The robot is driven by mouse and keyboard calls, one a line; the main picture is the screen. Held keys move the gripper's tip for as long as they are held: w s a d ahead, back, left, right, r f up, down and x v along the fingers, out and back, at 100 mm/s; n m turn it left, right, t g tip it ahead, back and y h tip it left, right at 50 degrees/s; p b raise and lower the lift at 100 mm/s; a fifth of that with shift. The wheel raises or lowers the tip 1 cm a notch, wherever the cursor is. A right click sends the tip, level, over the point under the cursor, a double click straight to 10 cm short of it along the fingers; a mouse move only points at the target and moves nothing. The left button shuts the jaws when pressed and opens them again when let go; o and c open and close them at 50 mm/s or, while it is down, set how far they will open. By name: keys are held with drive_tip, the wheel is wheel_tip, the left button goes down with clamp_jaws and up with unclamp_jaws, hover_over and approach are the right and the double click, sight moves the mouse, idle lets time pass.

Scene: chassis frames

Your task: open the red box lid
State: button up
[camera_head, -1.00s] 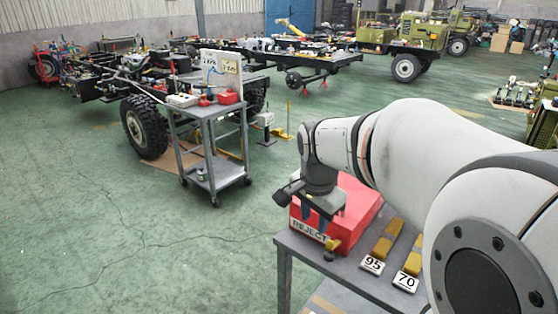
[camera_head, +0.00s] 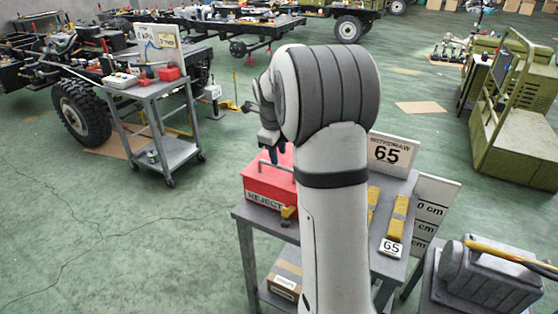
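The red box (camera_head: 258,193), marked REJECT on its front, sits on the near grey table at the left end. Its lid (camera_head: 262,174) looks shut, with a grey bar handle across the top. A yellow piece (camera_head: 288,213) is at the front right of the box. My gripper (camera_head: 276,154) is over the back part of the box, pointing down. My arm hides the box's right side and part of the gripper. I cannot tell whether the fingers are apart or touch the box.
The grey table (camera_head: 246,214) also bears yellow bars (camera_head: 396,218) and a "WITHDRAW 65" sign (camera_head: 391,151). A grey machine (camera_head: 487,280) stands at the right. A cart (camera_head: 157,92) with a smaller red box (camera_head: 168,74) stands at the back left. The left floor is clear.

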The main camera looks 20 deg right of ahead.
sight(279, 167)
drive_tip(key=shift+w+d+f, duration=0.15)
drive_tip(key=shift+f, duration=0.9)
drive_tip(key=shift+w+d+f, duration=0.1)
drive_tip(key=shift+d+f, duration=0.05)
drive_tip(key=shift+f, duration=0.85)
drive_tip(key=shift+c, duration=0.4)
clamp_jaws()
